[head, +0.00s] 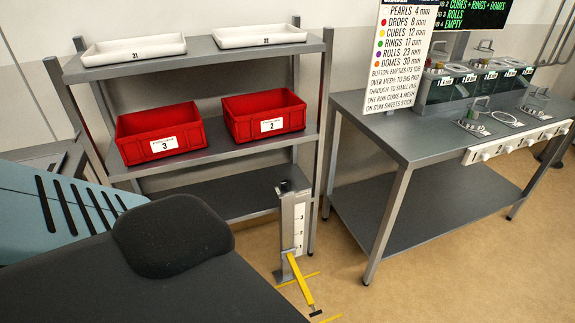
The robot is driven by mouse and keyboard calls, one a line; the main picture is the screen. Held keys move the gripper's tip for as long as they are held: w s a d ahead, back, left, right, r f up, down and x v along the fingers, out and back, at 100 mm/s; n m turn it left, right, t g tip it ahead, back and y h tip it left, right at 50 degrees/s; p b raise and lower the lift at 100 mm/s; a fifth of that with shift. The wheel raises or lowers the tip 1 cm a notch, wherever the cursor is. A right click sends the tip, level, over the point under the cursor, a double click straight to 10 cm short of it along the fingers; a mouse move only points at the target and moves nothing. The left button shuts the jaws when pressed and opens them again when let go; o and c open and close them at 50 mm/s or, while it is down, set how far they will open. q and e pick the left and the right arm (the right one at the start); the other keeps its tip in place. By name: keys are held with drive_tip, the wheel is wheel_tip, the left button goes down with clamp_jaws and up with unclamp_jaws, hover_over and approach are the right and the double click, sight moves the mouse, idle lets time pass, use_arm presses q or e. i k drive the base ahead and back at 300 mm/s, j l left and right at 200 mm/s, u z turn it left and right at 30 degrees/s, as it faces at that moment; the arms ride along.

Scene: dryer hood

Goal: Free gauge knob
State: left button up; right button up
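A grey upright gauge post (286,235) stands on the floor between the shelf rack and the steel table. A white scale strip (300,222) with numbers runs down its face. A small dark knob (284,187) sits at the top of the post; nothing is seen touching it. A yellow lever (300,280) slopes from the lower part of the post down toward the floor, with a dark tip at its lower end. Whether the knob is tight or loose cannot be seen. Neither of my grippers is in view.
A shelf rack (235,153) holds red bins (160,134) numbered 3 and 2, with white trays (134,49) above. A steel table (410,140) with clear containers and a sign (398,55) stands at right. Yellow marks lie by the post; floor at right front is clear.

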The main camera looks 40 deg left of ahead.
sight(286, 184)
drive_tip(key=j, duration=1.4)
drive_tip(key=i+z, duration=0.05)
drive_tip(key=i, duration=0.05)
